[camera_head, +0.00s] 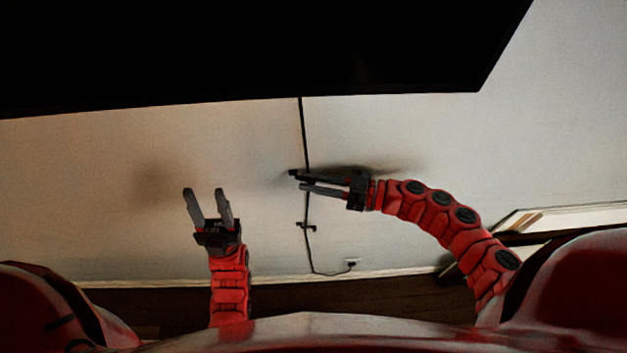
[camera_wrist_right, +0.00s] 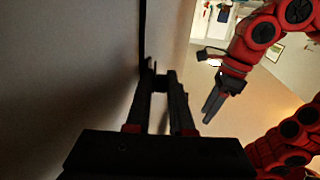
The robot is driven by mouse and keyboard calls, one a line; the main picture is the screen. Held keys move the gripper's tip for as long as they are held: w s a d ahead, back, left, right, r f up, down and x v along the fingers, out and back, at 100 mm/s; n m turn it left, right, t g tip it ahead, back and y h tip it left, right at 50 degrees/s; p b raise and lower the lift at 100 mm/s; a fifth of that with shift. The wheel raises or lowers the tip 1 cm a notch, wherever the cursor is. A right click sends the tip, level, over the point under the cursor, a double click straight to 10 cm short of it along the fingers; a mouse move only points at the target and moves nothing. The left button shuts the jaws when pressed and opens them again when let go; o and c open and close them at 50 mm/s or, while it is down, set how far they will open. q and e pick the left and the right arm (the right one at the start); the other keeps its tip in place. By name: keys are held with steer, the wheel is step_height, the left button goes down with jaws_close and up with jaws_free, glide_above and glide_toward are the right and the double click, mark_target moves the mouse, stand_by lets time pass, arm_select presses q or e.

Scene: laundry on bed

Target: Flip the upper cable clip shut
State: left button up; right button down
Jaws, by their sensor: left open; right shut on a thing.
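A thin black cable (camera_head: 303,130) runs down the pale wall from under the black screen. The upper cable clip (camera_head: 293,173) is a small dark piece on this cable, at the fingertips of my right gripper (camera_head: 299,182). The right gripper reaches in from the right and is shut on the clip, its fingers partly hiding it. In the right wrist view the fingers (camera_wrist_right: 161,75) close beside the cable (camera_wrist_right: 142,30); whether the flap is shut is too dark to tell. My left gripper (camera_head: 207,192) is open and empty, left of the cable. It also shows in the right wrist view (camera_wrist_right: 211,108).
A lower clip (camera_head: 307,226) sits on the cable below my right gripper. The cable ends at a wall socket (camera_head: 352,262). The large black screen (camera_head: 250,50) overhangs above. The wall (camera_head: 90,180) at the left is bare. A pale framed item (camera_head: 570,217) is at the right.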

steer(key=shift+s, duration=0.1)
steer(key=c, duration=0.8)
jaws_free()
steer(key=shift+a, duration=0.1)
steer(key=shift+c, duration=0.2)
steer(key=shift+t, duration=0.3)
